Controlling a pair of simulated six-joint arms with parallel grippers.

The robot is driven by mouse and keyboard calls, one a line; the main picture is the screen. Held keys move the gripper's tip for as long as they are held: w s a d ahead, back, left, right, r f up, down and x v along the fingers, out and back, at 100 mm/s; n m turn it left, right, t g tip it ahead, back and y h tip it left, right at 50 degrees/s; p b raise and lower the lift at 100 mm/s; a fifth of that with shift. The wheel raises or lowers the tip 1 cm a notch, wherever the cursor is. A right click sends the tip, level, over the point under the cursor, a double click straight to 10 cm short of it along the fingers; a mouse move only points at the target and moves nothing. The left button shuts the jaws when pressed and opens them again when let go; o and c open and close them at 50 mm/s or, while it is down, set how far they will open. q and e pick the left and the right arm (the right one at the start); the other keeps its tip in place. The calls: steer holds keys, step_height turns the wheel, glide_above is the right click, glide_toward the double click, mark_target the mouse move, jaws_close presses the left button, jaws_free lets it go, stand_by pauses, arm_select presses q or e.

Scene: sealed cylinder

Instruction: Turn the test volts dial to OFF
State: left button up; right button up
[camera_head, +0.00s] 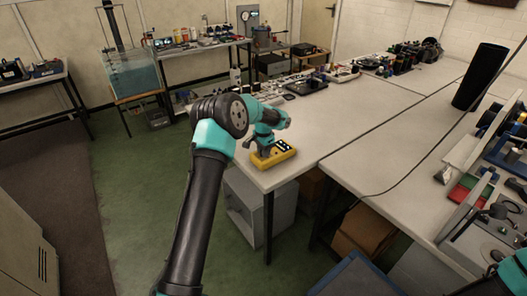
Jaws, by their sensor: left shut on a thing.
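A yellow tester (275,154) with a dark face and small light markings lies on the near left corner of the white bench. My left gripper (262,146) reaches down onto the left part of its face and is shut on the dial there. The fingers and wrist cover the dial, so its pointer and its OFF mark cannot be read. My right gripper does not show.
The white bench (315,125) is bare to the right of the tester. A second bench holds a tall black cylinder (480,77) and a dark cable (418,172). Several small instruments (305,86) stand along the back. A water tank (132,77) stands further left.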

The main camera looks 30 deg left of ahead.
arm_select(q)
steer(key=n, duration=0.6)
steer(key=shift+n, duration=0.4)
steer(key=o, duration=0.9)
steer(key=shift+o, duration=0.2)
steer(key=shift+r, duration=0.15)
step_height(320, 180, up, 17)
stand_by(0.6)
